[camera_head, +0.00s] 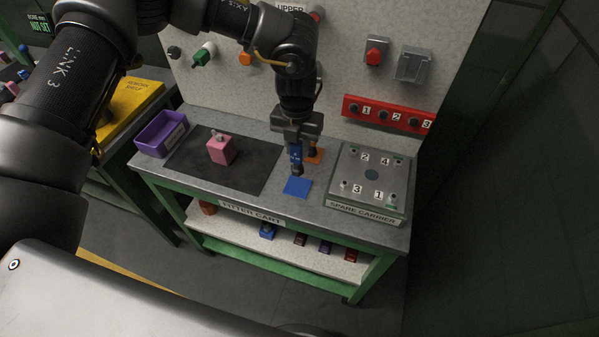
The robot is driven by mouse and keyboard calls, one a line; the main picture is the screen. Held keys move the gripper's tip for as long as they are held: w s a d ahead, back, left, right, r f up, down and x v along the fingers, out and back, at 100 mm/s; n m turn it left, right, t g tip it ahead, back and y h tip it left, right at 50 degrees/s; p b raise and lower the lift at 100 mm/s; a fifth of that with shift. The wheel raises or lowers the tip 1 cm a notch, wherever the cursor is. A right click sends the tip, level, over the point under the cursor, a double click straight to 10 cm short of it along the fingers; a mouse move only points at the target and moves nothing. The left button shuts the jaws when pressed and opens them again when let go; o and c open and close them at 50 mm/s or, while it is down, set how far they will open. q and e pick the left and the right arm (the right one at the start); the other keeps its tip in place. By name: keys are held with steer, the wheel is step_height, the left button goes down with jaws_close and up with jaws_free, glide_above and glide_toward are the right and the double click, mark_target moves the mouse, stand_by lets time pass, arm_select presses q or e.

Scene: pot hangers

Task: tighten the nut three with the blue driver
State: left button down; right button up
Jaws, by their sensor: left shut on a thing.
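My left gripper (297,138) points down over the cart top and is shut on the blue driver (296,157). The driver hangs upright, its dark lower end just above or at the blue square (297,188); I cannot tell whether it touches. The spare carrier (372,207) lies to the right, a grey plate with posts numbered 2, 4, 3 and 1 around a dark round centre. The post by number 3 (344,184) is at its front left; whether a nut sits there is too small to tell. My right gripper is not in view.
An orange square (315,158) with a dark tool on it lies just behind the driver. A pink block (221,150) stands on a dark mat (259,177), with a purple bin (161,133) to its left. A red strip numbered 1, 2, 3 (388,115) is on the back panel.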

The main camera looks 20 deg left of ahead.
arm_select(q)
steer(key=shift+r, duration=0.25)
steer(key=shift+s+a+m, duration=0.3)
steer(key=shift+m, duration=0.5)
steer(key=s+a+r+m, duration=0.1)
steer(key=s+a+m, duration=0.2)
steer(key=m, duration=0.8)
steer(key=s+a+r+m+b, duration=0.1)
steer(key=s+a+m, duration=0.3)
steer(key=m, duration=0.8)
steer(key=shift+s+a, duration=0.25)
steer(key=shift+s, duration=0.5)
